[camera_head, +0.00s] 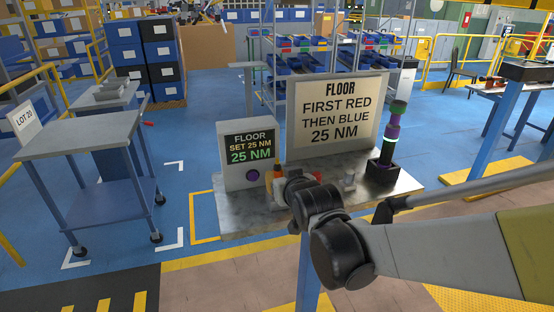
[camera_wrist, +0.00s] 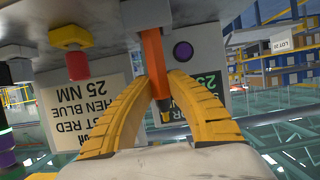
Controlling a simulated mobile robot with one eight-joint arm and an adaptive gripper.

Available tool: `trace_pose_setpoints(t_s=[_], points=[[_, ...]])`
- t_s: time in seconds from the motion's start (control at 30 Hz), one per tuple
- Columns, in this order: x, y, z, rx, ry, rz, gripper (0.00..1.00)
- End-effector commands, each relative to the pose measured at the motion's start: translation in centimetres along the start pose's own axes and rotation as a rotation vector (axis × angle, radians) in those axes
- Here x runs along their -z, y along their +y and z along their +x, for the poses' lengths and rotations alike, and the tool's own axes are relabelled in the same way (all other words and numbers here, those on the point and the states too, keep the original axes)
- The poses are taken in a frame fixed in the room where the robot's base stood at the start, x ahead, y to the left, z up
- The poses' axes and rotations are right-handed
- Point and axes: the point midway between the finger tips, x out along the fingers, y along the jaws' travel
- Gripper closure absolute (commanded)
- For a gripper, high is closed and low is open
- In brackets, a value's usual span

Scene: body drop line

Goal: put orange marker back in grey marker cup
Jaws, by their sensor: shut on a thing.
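The orange marker (camera_wrist: 153,58) is between the two yellow fingers of my gripper (camera_wrist: 160,84) in the wrist view. The fingers are shut on it. Its dark end points towards the palm side of the picture, and its other end reaches a pale grey surface at the top. In the head view my gripper (camera_head: 270,180) is over the left part of the bench, in front of the small sign box, and the orange marker (camera_head: 278,163) stands roughly upright there. My wrist hides part of this area.
The metal bench (camera_head: 235,215) carries a sign box (camera_head: 249,172) with a purple button, a large sign (camera_head: 335,110) and a dark stand with a green and purple tool (camera_head: 390,140). A red-capped thing (camera_wrist: 77,66) shows in the wrist view. A grey cart (camera_head: 85,135) stands left.

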Motion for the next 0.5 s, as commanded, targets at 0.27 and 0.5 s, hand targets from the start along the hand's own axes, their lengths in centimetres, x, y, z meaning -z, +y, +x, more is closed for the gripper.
trace_pose_setpoints(t_s=[0.27, 0.5], points=[[-0.59, 0.0, 0.25, 0.0, 0.0, 0.0, 1.0], [-0.58, 0.0, 0.25, 0.0, 0.0, 0.0, 1.0]])
